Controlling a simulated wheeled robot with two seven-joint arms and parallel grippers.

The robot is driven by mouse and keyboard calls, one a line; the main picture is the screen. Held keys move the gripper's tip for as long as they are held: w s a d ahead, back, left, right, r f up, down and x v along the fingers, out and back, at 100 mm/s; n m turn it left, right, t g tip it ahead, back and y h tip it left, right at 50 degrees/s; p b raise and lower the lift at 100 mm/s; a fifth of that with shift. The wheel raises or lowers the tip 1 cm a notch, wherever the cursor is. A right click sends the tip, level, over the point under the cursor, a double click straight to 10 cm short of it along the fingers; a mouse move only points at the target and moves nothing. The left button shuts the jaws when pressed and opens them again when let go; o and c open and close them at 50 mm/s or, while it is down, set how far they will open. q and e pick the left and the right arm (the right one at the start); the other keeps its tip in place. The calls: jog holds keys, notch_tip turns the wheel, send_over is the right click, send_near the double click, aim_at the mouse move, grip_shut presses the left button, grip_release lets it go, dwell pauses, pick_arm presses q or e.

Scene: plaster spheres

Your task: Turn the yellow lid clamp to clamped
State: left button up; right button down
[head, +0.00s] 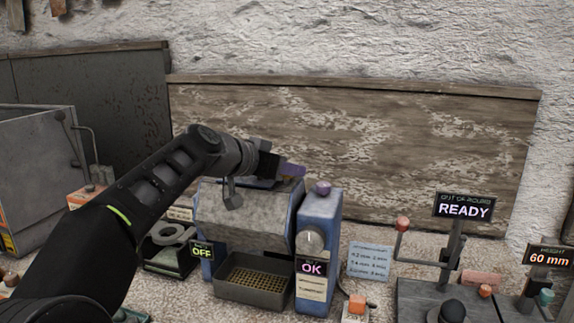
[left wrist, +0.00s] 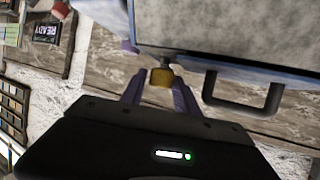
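The yellow lid clamp (left wrist: 162,77) shows in the left wrist view, at the edge of the grey lid (left wrist: 230,30) of the machine. My left gripper (left wrist: 160,88) has its two purple fingers on either side of the clamp. They look open, with a small gap to the clamp on at least one side. In the head view, my left gripper (head: 291,170) is above the top of the blue machine with the grey lid (head: 245,215), and the clamp is hidden there. My right gripper is in neither view.
A dark lid handle (left wrist: 243,100) is right of the clamp in the wrist view. A blue control box (head: 318,235) reading OK with a purple button stands beside the machine. A perforated tray (head: 252,296) is in front. A READY gauge (head: 463,207) stands at right.

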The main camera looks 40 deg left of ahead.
pick_arm(q)
jog(key=shift+w, duration=0.1)
jog(key=shift+c, duration=0.5)
grip_shut()
